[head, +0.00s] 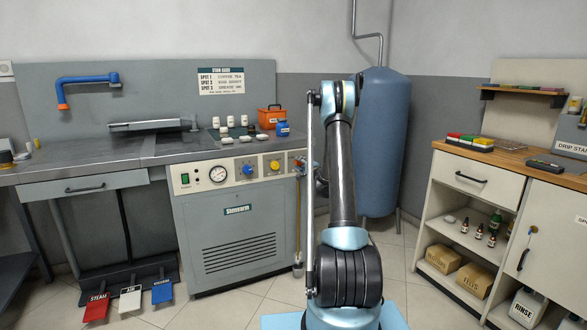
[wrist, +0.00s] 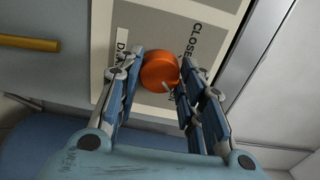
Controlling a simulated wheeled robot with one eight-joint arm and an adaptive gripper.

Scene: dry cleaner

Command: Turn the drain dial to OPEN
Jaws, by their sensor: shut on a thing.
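The orange round drain dial (wrist: 157,72) sits on a pale label plate (wrist: 147,22) in the wrist view. My gripper (wrist: 162,66) has one finger on each side of the dial and is shut on it. The word "CLOSE", cut off, shows right of the dial, running along the plate. Part of another word beginning with D shows at the left, mostly hidden by the left finger. In the head view my arm reaches to the right end of the cabinet (head: 235,235), and the gripper is largely hidden there.
A gauge (head: 218,174), a blue knob (head: 247,169) and a yellow knob (head: 275,165) line the cabinet front. A blue tank (head: 384,140) stands behind my arm. A yellow pipe (head: 299,220) runs down beside the cabinet. A wooden-topped counter (head: 520,160) stands at the right.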

